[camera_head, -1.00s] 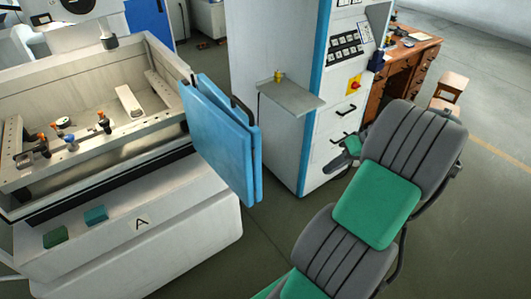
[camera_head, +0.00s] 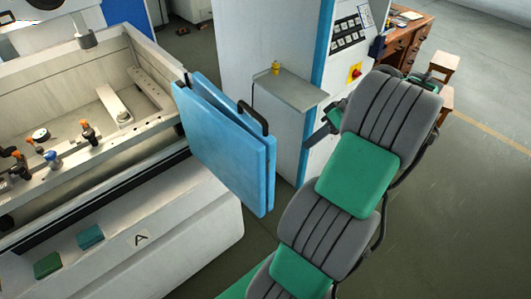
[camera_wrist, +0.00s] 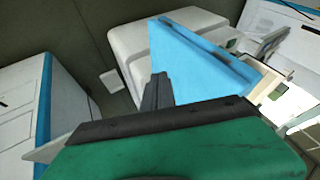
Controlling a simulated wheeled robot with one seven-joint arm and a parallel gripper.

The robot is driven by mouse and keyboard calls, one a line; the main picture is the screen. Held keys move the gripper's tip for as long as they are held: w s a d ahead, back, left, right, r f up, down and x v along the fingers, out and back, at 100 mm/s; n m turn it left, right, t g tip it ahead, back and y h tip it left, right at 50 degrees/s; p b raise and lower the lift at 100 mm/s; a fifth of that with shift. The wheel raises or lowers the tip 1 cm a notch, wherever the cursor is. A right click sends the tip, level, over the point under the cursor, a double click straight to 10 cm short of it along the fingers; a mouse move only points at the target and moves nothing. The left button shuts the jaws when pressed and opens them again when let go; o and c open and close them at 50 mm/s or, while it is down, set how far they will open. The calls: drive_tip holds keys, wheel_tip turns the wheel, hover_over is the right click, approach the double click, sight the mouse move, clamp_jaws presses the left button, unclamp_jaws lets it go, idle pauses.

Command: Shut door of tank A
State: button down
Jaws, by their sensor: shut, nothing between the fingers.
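Tank A (camera_head: 190,232) is a pale tank with an "A" on its front and an open top. Its blue door (camera_head: 225,150) stands swung out at the tank's right end, as two folded panels. A black handle (camera_head: 253,116) sits on the door's top edge. The door also shows in the wrist view (camera_wrist: 190,68), beyond my fingers. My gripper (camera_head: 312,138) is right of the door, apart from it, partly hidden by my arm in the head view. Its fingers (camera_wrist: 157,88) are shut and empty in the wrist view.
A tall white and blue cabinet (camera_head: 265,35) stands behind, with a grey shelf (camera_head: 290,90) close to my gripper. A small yellow object (camera_head: 276,68) stands on the shelf. A wooden desk (camera_head: 405,40) and stool (camera_head: 442,68) are at the back right. Floor (camera_head: 480,190) is clear at right.

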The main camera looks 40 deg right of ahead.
drive_tip(key=w+a+f+b, duration=0.4)
drive_tip(key=a+f+b, duration=0.2)
drive_tip(key=a+f, duration=0.2)
drive_tip(key=shift+w+a, duration=0.15)
drive_tip(key=shift+a, duration=0.15)
